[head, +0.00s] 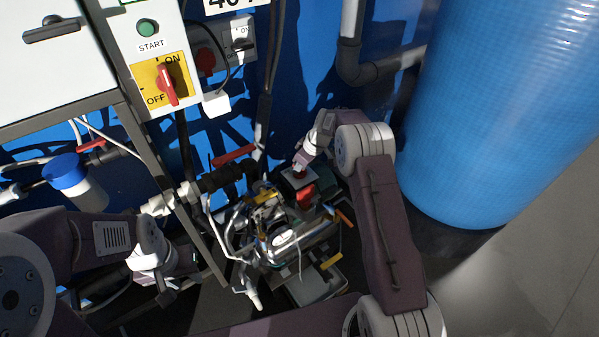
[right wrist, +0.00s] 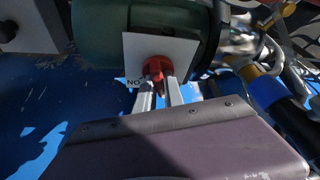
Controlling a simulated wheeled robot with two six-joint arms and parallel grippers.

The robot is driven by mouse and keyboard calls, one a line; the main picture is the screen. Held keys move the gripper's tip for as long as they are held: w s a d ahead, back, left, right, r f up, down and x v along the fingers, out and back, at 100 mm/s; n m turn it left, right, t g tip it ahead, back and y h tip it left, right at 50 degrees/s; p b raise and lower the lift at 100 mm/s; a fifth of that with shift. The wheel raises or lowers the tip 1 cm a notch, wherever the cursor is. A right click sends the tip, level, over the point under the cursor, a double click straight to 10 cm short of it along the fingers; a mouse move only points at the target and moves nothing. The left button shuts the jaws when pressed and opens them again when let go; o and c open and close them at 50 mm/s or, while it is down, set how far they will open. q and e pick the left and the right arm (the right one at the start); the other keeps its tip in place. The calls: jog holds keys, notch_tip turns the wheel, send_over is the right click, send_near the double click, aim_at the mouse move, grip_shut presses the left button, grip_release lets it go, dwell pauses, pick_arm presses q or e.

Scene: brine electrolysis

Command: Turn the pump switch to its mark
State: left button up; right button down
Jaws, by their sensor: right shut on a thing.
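The pump switch is a red knob (right wrist: 157,69) on a white square plate (right wrist: 185,50), fixed to a dark green rounded body (right wrist: 100,35). In the right wrist view, my right gripper (right wrist: 159,88) is shut on the knob, one finger on each side. Lettering shows upside down at the plate's lower left; the fingers hide part of the lower plate. In the head view the knob (head: 300,173) is small and partly covered by my right gripper (head: 302,166). My left gripper (head: 168,290) is low at the left, away from the switch; its fingers are unclear.
A panel with a green START button (head: 147,28) and a red ON/OFF switch (head: 168,84) stands at upper left. A large blue tank (head: 510,100) is at right. Pipes, a red-handled valve (head: 233,155) and pump parts crowd the middle. Grey floor (head: 540,270) is open at lower right.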

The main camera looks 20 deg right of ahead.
jog(key=shift+n, duration=0.9)
jog(key=shift+n+g+y, duration=0.5)
jog(key=shift+n+g, duration=0.2)
jog(key=shift+n, duration=0.7)
jog(key=c, duration=1.4)
grip_release()
jog(key=shift+c, duration=0.2)
jog(key=p+v, duration=0.2)
jog(key=v, duration=0.7)
